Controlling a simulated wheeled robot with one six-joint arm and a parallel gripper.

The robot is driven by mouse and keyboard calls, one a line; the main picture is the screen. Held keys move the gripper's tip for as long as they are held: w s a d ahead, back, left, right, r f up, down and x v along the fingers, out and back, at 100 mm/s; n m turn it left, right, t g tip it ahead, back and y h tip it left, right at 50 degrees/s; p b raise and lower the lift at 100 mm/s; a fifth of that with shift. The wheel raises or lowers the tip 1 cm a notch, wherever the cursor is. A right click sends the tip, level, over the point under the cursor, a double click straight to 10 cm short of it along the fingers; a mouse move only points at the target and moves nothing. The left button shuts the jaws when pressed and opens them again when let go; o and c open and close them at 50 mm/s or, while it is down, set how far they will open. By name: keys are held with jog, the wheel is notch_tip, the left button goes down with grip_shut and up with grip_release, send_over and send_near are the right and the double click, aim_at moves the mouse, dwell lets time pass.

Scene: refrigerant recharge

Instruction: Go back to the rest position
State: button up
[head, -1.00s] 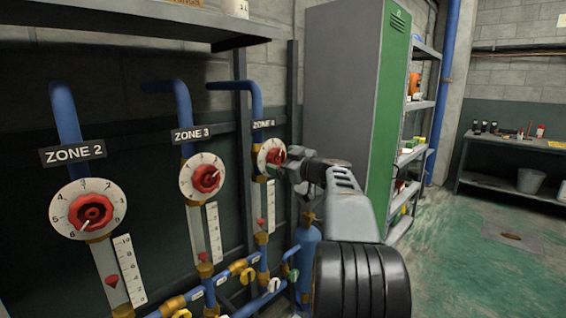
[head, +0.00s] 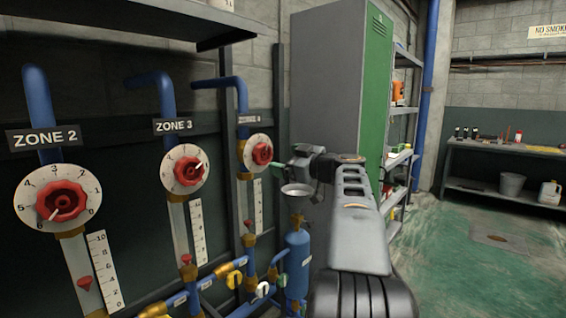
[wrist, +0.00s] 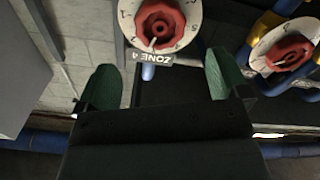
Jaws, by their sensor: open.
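My gripper (head: 280,169) is in front of the Zone 4 dial (head: 257,153), a little to its right in the head view. In the wrist view my gripper (wrist: 158,84) shows two green fingers spread apart with nothing between them. The Zone 4 dial (wrist: 160,22), white with a red knob, lies beyond the fingertips and appears apart from them. The Zone 3 dial (head: 185,169) and Zone 2 dial (head: 58,200) hang to the left in the head view.
A grey locker with a green door (head: 375,90) stands close behind my arm. A blue cylinder (head: 298,262) stands below the gripper. A shelf (head: 150,18) juts out above the dials. A workbench (head: 500,148) is at the far right, with open green floor (head: 450,240) before it.

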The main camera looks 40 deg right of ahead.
dwell(0.3)
notch_tip(320, 180, down, 10)
jog(key=m+g+h, duration=0.1)
jog(key=m+g, duration=0.3)
jog(key=m, duration=0.4)
jog(key=s+a+f+m+g+p, duration=0.3)
jog(key=s+a+f+g+p, duration=0.15)
jog(key=a+f, duration=0.3)
jog(key=s+a+n+g+h+p, duration=0.1)
jog(key=s+a+n+g+p, duration=0.1)
jog(key=s+a+p, duration=0.4)
jog(key=s+a+r+n+g+h+p, duration=0.1)
jog(key=s+a+p, duration=0.5)
jog(key=a, duration=0.9)
jog(key=s+n+g, duration=0.1)
jog(key=g, duration=0.1)
jog(key=shift+s+r+n+g+p, duration=0.15)
jog(key=shift+r+n+g+p, duration=0.15)
jog(key=shift+n+g, duration=0.1)
jog(key=shift+c, duration=0.3)
